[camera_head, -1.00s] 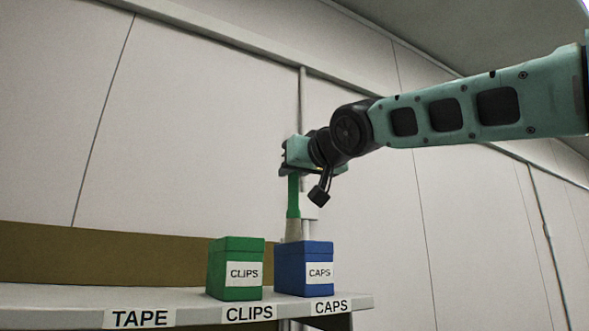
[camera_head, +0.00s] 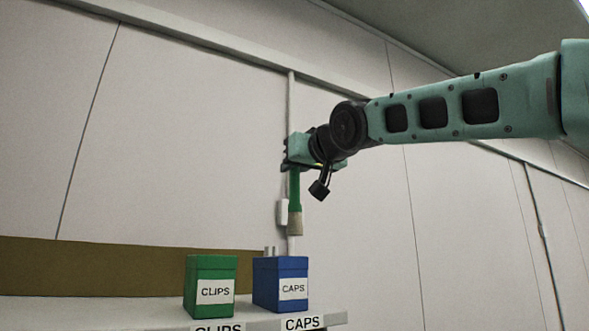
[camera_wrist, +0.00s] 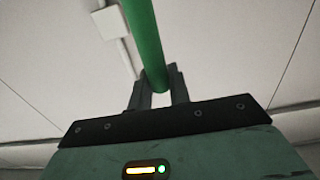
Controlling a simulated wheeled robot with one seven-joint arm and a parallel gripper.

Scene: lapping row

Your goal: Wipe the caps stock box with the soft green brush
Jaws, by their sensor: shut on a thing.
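My gripper (camera_head: 294,166) is shut on the green handle of the soft brush (camera_head: 295,190), which hangs upright with its pale bristle head down. The wrist view shows the green handle (camera_wrist: 146,45) between my gripper's fingers (camera_wrist: 160,92). The blue caps stock box (camera_head: 280,286), with a white CAPS label, stands on the shelf below the brush. In the head view a gap shows between the bristles and the box's top. How far the brush is in front of or behind the box I cannot tell.
A green CLIPS box (camera_head: 210,287) stands just left of the blue box. The shelf (camera_head: 150,312) carries name labels on its front edge. Small grey posts (camera_head: 270,251) show behind the blue box. A brown board (camera_head: 90,267) runs along the wall. The space right of the blue box looks clear.

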